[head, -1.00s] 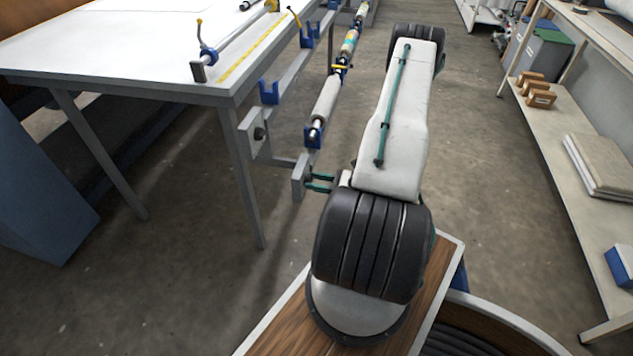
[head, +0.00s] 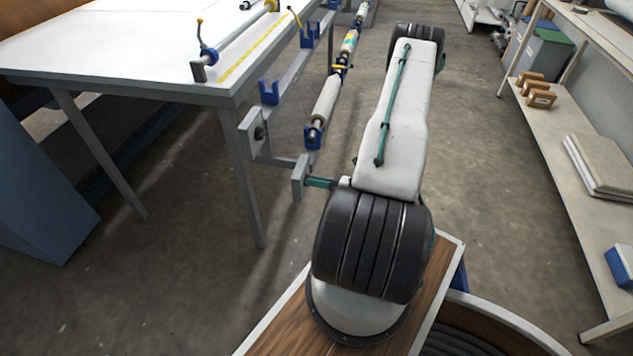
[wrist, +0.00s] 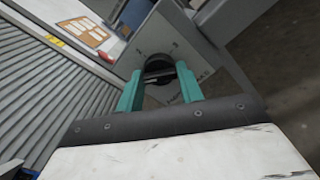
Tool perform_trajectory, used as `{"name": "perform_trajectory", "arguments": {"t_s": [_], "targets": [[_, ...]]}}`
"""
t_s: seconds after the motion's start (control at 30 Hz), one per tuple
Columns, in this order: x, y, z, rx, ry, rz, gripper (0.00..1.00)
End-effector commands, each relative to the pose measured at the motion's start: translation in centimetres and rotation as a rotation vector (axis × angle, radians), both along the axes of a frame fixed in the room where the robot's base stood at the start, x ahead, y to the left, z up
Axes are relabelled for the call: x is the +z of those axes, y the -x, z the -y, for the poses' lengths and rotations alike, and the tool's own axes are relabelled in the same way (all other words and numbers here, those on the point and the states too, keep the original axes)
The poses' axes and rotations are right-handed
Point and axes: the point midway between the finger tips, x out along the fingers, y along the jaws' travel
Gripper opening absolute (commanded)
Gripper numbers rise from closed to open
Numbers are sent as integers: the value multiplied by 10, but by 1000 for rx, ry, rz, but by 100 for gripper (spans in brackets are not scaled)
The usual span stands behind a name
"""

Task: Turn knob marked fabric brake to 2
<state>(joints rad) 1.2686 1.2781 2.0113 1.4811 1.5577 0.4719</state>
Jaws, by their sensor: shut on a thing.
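The dark round knob (wrist: 158,66) sits on a light grey plate (wrist: 145,45) in the wrist view. A bar-like grip crosses its face. Small marks and lettering on the plate are too small to read, so I cannot tell its setting. My gripper (wrist: 160,84) has its two teal fingers on either side of the knob's grip and is shut on it. In the head view my gripper (head: 319,182) reaches left to the small grey plate (head: 299,180) on the machine's frame. The knob is hidden there.
Another grey plate with a dark knob (head: 259,133) is further up the frame. A roller (head: 325,99) and the white table (head: 120,62) lie beyond it. A shelf (head: 565,150) stands at right. The floor between is clear.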

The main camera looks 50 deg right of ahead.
Motion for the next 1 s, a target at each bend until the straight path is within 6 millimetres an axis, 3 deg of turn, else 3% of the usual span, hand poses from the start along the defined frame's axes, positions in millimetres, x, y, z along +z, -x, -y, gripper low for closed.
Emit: {"name": "perform_trajectory", "arguments": {"t_s": [0.6,1.0], "targets": [[0,0,1,-2,-535,-222,14],[-1,0,1,-2,-789,-327,14]]}}
